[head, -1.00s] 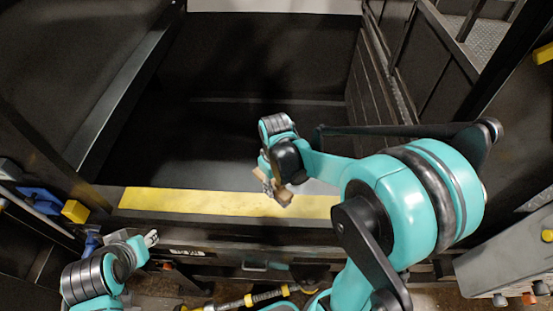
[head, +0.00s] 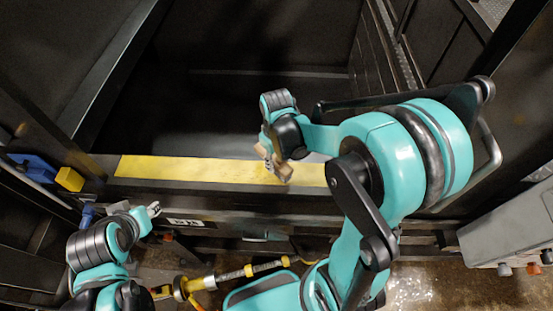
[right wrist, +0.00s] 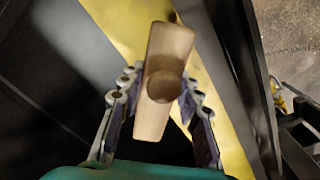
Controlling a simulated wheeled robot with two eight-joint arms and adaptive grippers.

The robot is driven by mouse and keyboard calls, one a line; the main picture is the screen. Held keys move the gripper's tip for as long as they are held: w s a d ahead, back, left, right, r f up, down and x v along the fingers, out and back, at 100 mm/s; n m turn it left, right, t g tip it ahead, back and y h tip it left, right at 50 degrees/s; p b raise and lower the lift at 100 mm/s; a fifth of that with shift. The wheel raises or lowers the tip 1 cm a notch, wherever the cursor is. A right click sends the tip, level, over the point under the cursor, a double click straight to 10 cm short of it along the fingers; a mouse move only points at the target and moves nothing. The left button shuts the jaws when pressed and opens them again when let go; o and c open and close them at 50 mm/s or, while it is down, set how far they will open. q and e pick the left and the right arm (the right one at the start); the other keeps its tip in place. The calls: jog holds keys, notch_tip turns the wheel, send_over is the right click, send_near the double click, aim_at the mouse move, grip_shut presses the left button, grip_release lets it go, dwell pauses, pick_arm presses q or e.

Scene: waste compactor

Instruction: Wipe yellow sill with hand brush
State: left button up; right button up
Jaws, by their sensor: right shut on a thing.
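The yellow sill (head: 190,170) is a long flat strip along the front edge of the dark compactor opening. It also crosses the right wrist view (right wrist: 208,82) diagonally behind the brush. The hand brush, with a light wooden body (head: 271,163), is over the right half of the sill. In the right wrist view the brush (right wrist: 168,55) sits between the two fingers. My right gripper (head: 275,158) is shut on it. Bristles are hidden, and I cannot tell whether they touch the sill. My left gripper (head: 154,210) is at lower left, in front of the sill and away from it; its finger opening is unclear.
The dark compactor bin (head: 225,110) lies behind the sill. A yellow block (head: 70,179) and a blue part (head: 35,168) are at the left. A yellow-and-black pole (head: 235,274) lies below the sill. A grey box (head: 510,225) stands at right.

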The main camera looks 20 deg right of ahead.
jog(key=shift+w, duration=0.1)
dwell(0.3)
jog(key=shift+f+b, duration=0.9)
jog(key=shift+f, duration=0.05)
dwell(0.3)
